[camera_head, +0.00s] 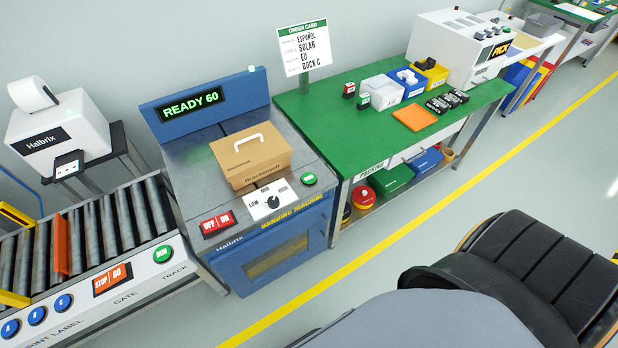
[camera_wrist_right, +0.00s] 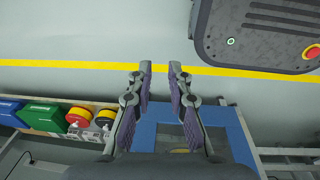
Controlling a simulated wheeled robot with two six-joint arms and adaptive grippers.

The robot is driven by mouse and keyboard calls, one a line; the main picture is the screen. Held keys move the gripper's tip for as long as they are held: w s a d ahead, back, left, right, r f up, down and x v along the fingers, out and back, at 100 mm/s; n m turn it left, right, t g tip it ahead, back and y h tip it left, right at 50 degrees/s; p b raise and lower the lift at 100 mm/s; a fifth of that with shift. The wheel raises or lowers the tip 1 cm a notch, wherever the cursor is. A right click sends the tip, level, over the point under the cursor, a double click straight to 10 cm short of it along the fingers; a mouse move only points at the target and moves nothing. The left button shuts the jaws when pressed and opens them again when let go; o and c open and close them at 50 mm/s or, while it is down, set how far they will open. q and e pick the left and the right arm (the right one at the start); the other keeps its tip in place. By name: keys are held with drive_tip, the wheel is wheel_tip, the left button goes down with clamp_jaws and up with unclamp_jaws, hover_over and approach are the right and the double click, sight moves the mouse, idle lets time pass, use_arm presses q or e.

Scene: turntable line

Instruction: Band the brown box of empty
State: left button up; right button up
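The brown box (camera_head: 250,155) with a white handle on its lid sits on the grey top of the blue banding machine (camera_head: 280,235). The machine's screen (camera_head: 193,104) reads "READY 60". On its front edge are a red OFF/ON switch (camera_head: 218,224), a dial (camera_head: 272,201) marked LOW at its left, and a green button (camera_head: 309,179). In the right wrist view my right gripper (camera_wrist_right: 160,68) is open and empty, its fingers apart above the floor and the machine's blue front. My left gripper is not in view.
A roller conveyor (camera_head: 98,235) with an orange gate stands left, a label printer (camera_head: 58,135) behind it. A green packing table (camera_head: 330,110) with bins and an order card (camera_head: 303,48) stands right. A dark wheeled base (camera_wrist_right: 260,35) shows in the wrist view.

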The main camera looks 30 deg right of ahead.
clamp_jaws()
drive_tip(key=shift+d, duration=0.1)
idle(0.9)
